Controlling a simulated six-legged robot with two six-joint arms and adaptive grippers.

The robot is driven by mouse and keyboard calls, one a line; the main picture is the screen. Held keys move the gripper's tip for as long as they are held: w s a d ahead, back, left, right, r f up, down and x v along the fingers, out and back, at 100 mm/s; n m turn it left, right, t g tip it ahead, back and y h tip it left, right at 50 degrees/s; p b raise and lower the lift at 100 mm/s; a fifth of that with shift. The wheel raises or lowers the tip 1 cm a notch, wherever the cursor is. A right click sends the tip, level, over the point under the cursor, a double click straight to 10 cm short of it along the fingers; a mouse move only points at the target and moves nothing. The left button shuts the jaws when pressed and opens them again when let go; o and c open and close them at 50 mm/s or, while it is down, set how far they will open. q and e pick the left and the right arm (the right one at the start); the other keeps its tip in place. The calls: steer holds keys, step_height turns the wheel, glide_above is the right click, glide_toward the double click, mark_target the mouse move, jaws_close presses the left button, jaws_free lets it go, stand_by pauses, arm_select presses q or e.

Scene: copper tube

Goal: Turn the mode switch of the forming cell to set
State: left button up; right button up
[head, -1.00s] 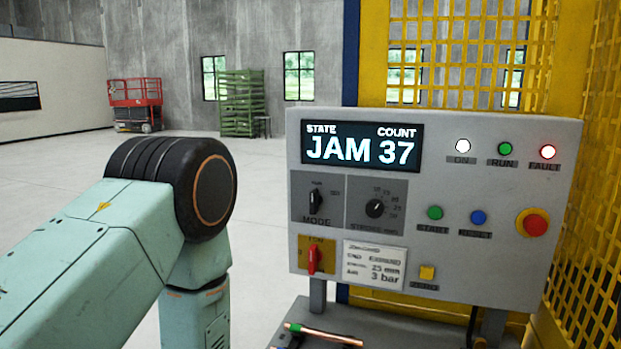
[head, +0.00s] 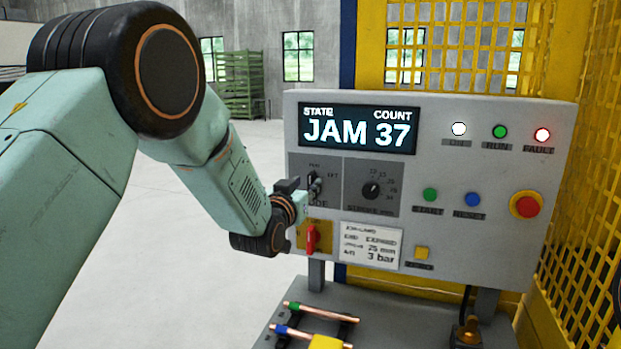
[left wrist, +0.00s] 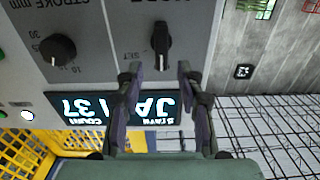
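The mode switch is a black knob in the left wrist view (left wrist: 161,45), where the panel appears upside down. Its grip bar stands upright on the panel, not turned toward the SET mark. The display (head: 360,128) reads JAM 37. My right gripper is not in view.
The stroke knob (head: 371,190) sits right of the mode switch. A red lever (head: 311,239) on a yellow plate is just below my gripper. The emergency stop (head: 526,205) is at the far right. Copper tubes (head: 325,312) lie on a rack below. Yellow mesh (head: 590,200) stands at the right.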

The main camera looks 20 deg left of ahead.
mark_target(309, 181)
arm_select(q)
steer(key=w, duration=0.3)
steer(key=shift+w+a+f+p, duration=0.1)
steer(key=shift+w+a+p, duration=0.1)
steer(key=shift+p, duration=0.1)
steer(key=shift+w+d, duration=0.1)
steer(key=shift+w, duration=0.15)
steer(key=shift+w+d, duration=0.15)
steer(key=shift+d, duration=0.05)
steer(key=shift+a, duration=0.1)
steer(key=shift+w+a, duration=0.1)
steer(key=shift+c, duration=1.2)
jaws_close()
